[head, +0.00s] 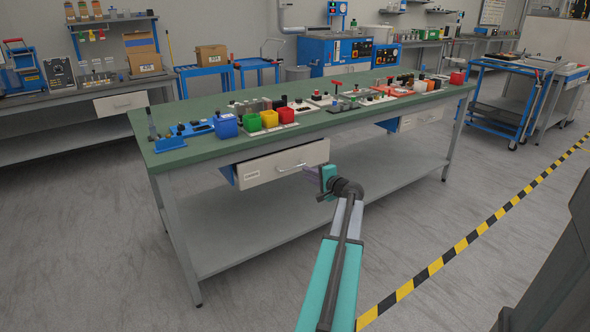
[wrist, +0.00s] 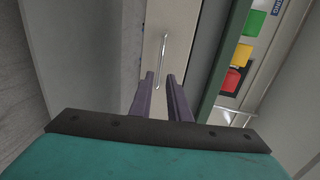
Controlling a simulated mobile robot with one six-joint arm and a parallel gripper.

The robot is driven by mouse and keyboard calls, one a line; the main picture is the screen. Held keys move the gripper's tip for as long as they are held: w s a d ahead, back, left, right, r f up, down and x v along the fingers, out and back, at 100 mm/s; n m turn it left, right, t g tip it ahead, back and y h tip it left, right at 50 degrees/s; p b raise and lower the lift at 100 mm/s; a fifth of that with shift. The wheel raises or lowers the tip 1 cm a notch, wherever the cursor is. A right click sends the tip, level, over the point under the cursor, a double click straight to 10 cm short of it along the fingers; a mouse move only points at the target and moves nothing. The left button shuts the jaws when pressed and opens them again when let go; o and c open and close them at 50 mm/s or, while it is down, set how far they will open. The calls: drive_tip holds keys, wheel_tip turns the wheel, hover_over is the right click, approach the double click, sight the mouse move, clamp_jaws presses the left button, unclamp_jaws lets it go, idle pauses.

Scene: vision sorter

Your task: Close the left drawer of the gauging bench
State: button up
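The left drawer (head: 262,172) of the green-topped gauging bench (head: 215,150) sticks out from under the top, with its blue side showing at the left. Its pale front has a bar handle (head: 291,168). My gripper (head: 314,173) is close to the right end of this drawer front in the head view. In the wrist view my gripper (wrist: 164,76) is open, with two dark fingers apart and nothing between them. The drawer front (wrist: 177,45) and its upright-looking handle (wrist: 162,62) lie just beyond the fingertips. Whether the fingers touch the front, I cannot tell.
Blue (head: 226,125), green, yellow and red bins stand on the bench top above the drawer, among many small parts. A second drawer (head: 414,121) is at the bench's right. A lower shelf (head: 250,222) runs beneath. The floor in front is clear to the striped tape (head: 460,246).

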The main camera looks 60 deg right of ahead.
sight(295, 167)
drive_tip(key=shift+b+x, duration=0.6)
drive_tip(key=shift+x, duration=4.6)
drive_tip(key=shift+c, duration=0.2)
clamp_jaws()
